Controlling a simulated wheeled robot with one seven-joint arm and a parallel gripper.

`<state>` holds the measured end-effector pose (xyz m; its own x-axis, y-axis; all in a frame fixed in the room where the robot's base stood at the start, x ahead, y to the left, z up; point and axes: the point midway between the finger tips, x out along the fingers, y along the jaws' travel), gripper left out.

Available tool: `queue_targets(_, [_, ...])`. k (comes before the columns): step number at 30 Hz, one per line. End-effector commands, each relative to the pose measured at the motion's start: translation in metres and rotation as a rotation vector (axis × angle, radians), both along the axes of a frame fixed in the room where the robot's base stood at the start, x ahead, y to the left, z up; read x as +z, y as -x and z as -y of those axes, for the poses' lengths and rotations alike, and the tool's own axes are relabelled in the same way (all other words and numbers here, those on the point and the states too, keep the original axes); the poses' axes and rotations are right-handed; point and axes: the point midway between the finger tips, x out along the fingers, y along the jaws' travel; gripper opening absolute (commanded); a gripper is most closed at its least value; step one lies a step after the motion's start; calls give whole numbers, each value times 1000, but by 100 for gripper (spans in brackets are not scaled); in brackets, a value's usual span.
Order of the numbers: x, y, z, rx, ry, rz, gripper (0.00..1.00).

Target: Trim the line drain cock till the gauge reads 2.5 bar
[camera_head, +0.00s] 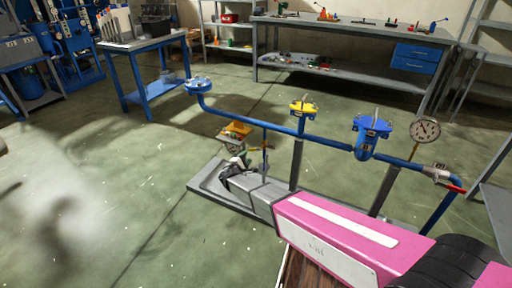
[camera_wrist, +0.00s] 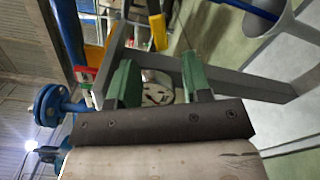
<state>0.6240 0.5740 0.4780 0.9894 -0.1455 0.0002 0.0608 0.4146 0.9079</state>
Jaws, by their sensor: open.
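The gauge (camera_head: 424,130) has a round white dial with dark marks and stands on the right part of the blue pipe line (camera_head: 325,140). Its reading is too small to tell. A small silver cock with a red lever (camera_head: 455,188) sits at the line's right end; I cannot tell whether it is the drain cock.
A yellow-topped valve (camera_head: 303,107) and a blue-bodied fitting (camera_head: 368,138) sit on the line. Grey posts (camera_head: 297,160) rise from a grey base (camera_head: 205,183). A blue flange (camera_head: 198,86) ends the line at left. Benches stand behind; the left floor is clear.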

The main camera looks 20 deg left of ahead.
Motion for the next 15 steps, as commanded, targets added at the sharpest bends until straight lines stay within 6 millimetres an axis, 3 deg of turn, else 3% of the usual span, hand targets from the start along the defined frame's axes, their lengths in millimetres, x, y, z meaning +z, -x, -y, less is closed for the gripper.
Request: queue_targets(15, [-1,-84,12,-3,0,0,45])
